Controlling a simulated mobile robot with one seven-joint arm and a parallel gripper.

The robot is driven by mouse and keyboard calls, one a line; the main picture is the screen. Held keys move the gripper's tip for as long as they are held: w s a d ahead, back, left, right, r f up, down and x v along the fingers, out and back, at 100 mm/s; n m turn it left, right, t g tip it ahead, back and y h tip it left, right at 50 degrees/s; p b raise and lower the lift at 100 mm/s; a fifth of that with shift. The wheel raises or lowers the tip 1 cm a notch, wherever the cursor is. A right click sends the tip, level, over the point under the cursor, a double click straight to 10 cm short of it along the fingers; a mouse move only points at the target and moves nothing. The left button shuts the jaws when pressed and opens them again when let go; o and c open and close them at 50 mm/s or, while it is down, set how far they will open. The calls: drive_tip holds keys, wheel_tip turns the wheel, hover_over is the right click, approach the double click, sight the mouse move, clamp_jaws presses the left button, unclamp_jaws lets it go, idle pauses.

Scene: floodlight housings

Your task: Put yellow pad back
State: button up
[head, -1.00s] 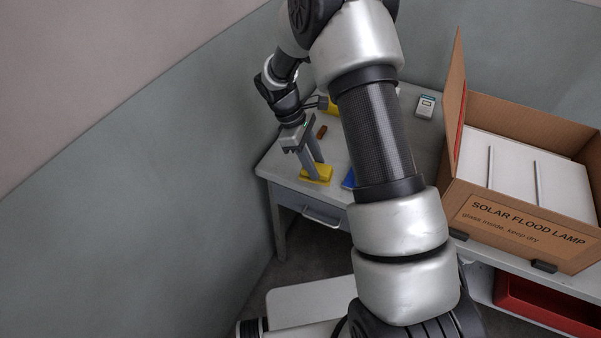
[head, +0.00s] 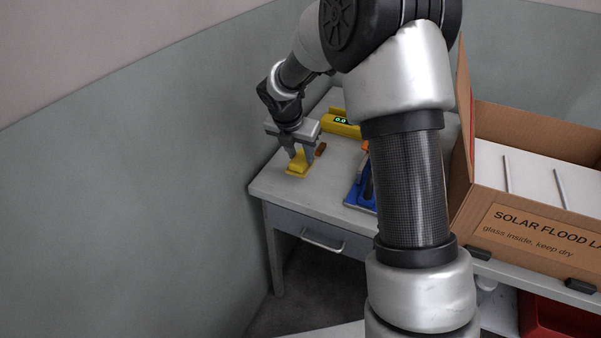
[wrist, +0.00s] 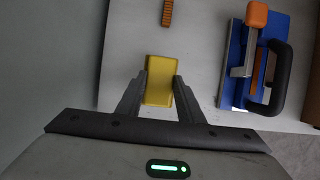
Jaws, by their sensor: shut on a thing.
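The yellow pad (head: 299,163) is at the left end of the grey table, near its front edge. It looks like a low yellow block with a wider, flat yellow part under it at the front. My gripper (head: 301,158) points down and is shut on the pad. In the wrist view the pad (wrist: 160,72) lies between my two fingers (wrist: 160,92), its far end sticking out past their tips. I cannot tell whether its underside touches the table.
A small brown block (head: 320,149) lies just behind the pad. A yellow device with a lit display (head: 341,121) stands farther back. A blue tool with an orange knob (wrist: 256,62) lies to the right. The cardboard lamp box (head: 530,225) stands at the right.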

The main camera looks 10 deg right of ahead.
wheel_tip(320, 180, down, 5)
drive_tip(key=shift+r+b, duration=0.1)
drive_tip(key=shift+b, duration=0.65)
drive_tip(key=o, duration=1)
